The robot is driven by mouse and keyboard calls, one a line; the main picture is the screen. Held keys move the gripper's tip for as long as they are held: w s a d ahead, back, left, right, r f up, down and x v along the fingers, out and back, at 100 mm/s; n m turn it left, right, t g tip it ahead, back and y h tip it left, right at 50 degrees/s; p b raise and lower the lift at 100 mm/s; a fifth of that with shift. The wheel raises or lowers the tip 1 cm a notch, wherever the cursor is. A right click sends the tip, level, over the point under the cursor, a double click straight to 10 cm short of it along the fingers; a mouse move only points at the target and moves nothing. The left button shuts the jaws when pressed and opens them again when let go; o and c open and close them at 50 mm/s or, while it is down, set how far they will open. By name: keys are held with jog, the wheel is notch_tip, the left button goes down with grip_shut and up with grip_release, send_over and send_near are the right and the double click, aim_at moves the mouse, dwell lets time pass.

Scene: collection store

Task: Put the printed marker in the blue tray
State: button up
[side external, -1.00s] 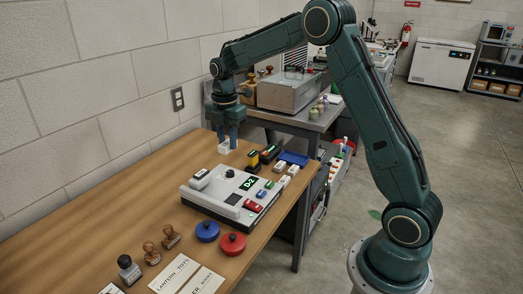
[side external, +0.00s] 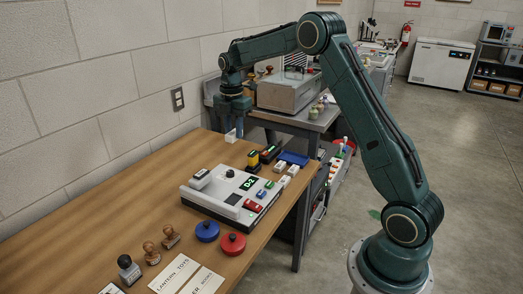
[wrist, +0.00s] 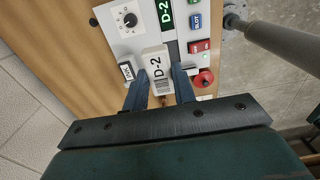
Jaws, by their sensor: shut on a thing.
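My gripper (side external: 236,126) is shut on the printed marker (side external: 231,136), a small white block, and holds it in the air above the far part of the wooden table. In the wrist view, the marker (wrist: 155,63) shows "D-2" and a barcode between the two fingertips (wrist: 160,78). The label machine (side external: 207,206), with a green "D-2" display, stands below and nearer the camera.
Between machine and tray are a yellow and black block (side external: 253,161), a black item (side external: 270,154) and small white blocks (side external: 280,167). The left of the table is clear.

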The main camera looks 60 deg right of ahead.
jog(key=d, duration=1.7)
jog(key=s+d+f, duration=0.1)
jog(key=s+d, duration=0.2)
jog(key=d, duration=0.4)
jog(key=s+d+f, duration=0.1)
jog(key=s+d, duration=0.3)
jog(key=d, duration=0.3)
jog(key=shift+s+d+f, duration=0.25)
jog(key=shift+d+f, duration=0.15)
send_over(293, 160)
notch_tip(293, 160, down, 16)
jog(key=shift+r, duration=0.15)
jog(key=shift+f, duration=2.1)
jog(key=shift+f, duration=0.2)
